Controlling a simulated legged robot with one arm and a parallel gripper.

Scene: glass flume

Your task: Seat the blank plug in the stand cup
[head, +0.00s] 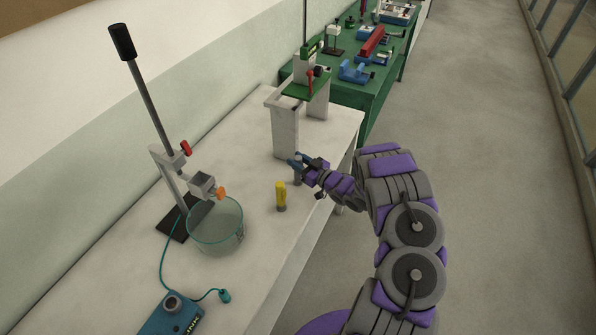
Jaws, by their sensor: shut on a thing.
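My gripper (298,163) is over the right part of the white bench, close to the near leg of the white frame. It is shut on a small grey piece (297,181) that hangs below the jaws. This piece may be the blank plug, but it is small and partly hidden by the jaws. A rod stand (172,185) with a black base is at the left. Its arm carries a grey block (203,186) with an orange part (221,193) at its end. I cannot tell for sure which part is the stand cup.
A yellow cylinder with a grey foot (281,194) stands left of my gripper. A glass bowl (215,228) sits by the stand. A blue box (172,314) with a teal cable is in front. The white frame (284,130) stands behind my gripper.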

